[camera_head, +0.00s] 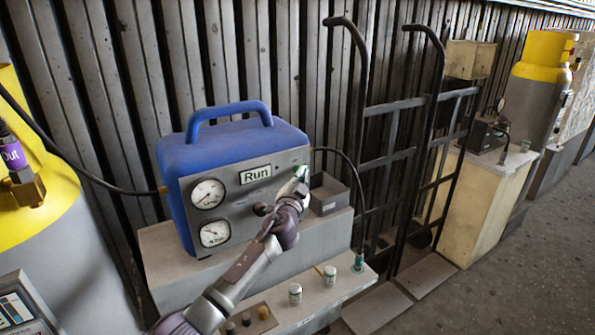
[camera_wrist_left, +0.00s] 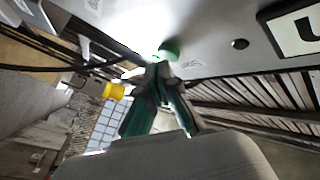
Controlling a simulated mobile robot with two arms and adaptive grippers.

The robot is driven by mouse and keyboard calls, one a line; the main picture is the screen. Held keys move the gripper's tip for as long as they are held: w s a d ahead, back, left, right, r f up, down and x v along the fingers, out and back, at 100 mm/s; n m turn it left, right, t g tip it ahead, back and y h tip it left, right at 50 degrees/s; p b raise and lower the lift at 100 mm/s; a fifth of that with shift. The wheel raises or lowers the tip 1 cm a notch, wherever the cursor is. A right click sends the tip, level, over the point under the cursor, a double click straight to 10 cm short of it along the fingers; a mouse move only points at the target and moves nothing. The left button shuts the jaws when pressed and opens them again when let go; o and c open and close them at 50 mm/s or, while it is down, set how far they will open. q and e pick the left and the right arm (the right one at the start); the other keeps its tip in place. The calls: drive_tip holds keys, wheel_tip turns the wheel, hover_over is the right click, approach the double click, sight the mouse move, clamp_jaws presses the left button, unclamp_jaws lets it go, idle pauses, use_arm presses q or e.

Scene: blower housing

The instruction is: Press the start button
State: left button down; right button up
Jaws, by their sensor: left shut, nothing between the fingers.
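The blue machine (camera_head: 245,140) has a grey front panel with a display reading "Run" (camera_head: 256,174) and two round gauges. The green start button (camera_wrist_left: 168,50) shows on the panel in the left wrist view, beside a dark round hole. My left gripper (camera_head: 300,174) is shut and empty, at the upper right of the panel. In the left wrist view its closed green fingertips (camera_wrist_left: 159,68) are at the button's edge. I cannot tell whether they touch it or whether it is pressed in. In the head view the gripper largely hides the button. My right gripper is not in view.
Small white bottles (camera_head: 295,293) stand on the grey ledge below the machine. A black hand truck (camera_head: 400,150) leans at the wall. A yellow-topped cylinder (camera_head: 50,215) is at the left. Floor at the right is free.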

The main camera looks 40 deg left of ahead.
use_arm(q)
drive_tip(key=shift+s+d, duration=0.1)
drive_tip(key=shift+d, duration=0.1)
drive_tip(key=s+d, duration=0.2)
drive_tip(key=d, duration=0.3)
drive_tip(key=shift+s+d+p, duration=0.15)
drive_tip(key=shift+d+p, duration=0.15)
drive_tip(key=shift+p, duration=0.05)
drive_tip(key=shift+f, duration=0.1)
idle(0.8)
